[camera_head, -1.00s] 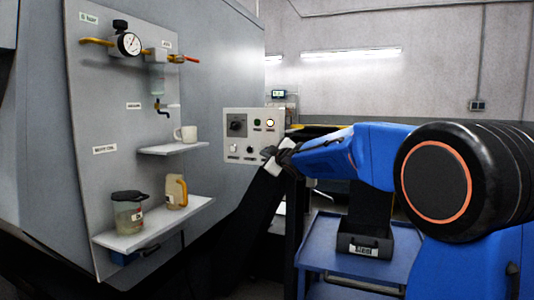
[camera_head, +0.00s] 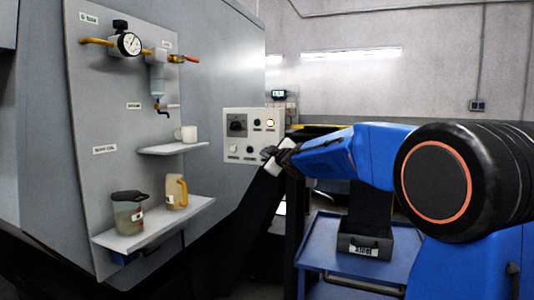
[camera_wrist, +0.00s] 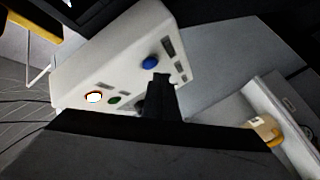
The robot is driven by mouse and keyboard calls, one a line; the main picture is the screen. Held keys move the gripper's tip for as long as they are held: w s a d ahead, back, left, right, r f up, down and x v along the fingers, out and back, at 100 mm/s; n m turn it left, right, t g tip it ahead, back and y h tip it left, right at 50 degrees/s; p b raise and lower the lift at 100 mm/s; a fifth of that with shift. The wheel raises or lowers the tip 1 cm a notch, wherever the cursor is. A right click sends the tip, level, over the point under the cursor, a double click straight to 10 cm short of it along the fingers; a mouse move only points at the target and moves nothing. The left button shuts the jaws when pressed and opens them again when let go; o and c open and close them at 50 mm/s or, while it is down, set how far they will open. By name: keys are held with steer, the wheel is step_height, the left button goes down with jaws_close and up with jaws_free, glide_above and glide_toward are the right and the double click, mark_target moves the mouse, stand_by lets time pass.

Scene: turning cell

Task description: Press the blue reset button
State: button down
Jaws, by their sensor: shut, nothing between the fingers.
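The blue reset button (camera_wrist: 149,62) is a round cap on the pale control panel (camera_wrist: 110,65) in the wrist view. In the head view the panel (camera_head: 235,115) is on the grey machine side, and I cannot make out the blue button behind my gripper. My gripper (camera_head: 267,153) is at the panel's lower right corner there. In the wrist view its dark shut fingers (camera_wrist: 162,80) point up and end just below and right of the button. I see no clear contact, and the fingers are empty.
To the left are shelves with a mug (camera_head: 188,133) and jugs (camera_head: 129,212). A blue cart (camera_head: 340,255) stands below my arm.

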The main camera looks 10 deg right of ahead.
steer(key=shift+w+d, duration=0.1)
steer(key=shift+w+d, duration=0.15)
steer(key=shift+w, duration=0.1)
steer(key=shift+w+d, duration=0.2)
steer(key=shift+w, duration=0.1)
stand_by(1.1)
steer(key=shift+s+a, duration=0.1)
steer(key=shift+s, duration=0.05)
steer(key=shift+s+a, duration=0.35)
steer(key=shift+s, duration=0.15)
stand_by(0.4)
steer(key=s+a, duration=0.1)
steer(key=s, duration=0.1)
steer(key=s+a, duration=0.2)
stand_by(0.5)
steer(key=shift+s+d, duration=0.1)
steer(key=shift+s, duration=0.05)
stand_by(0.3)
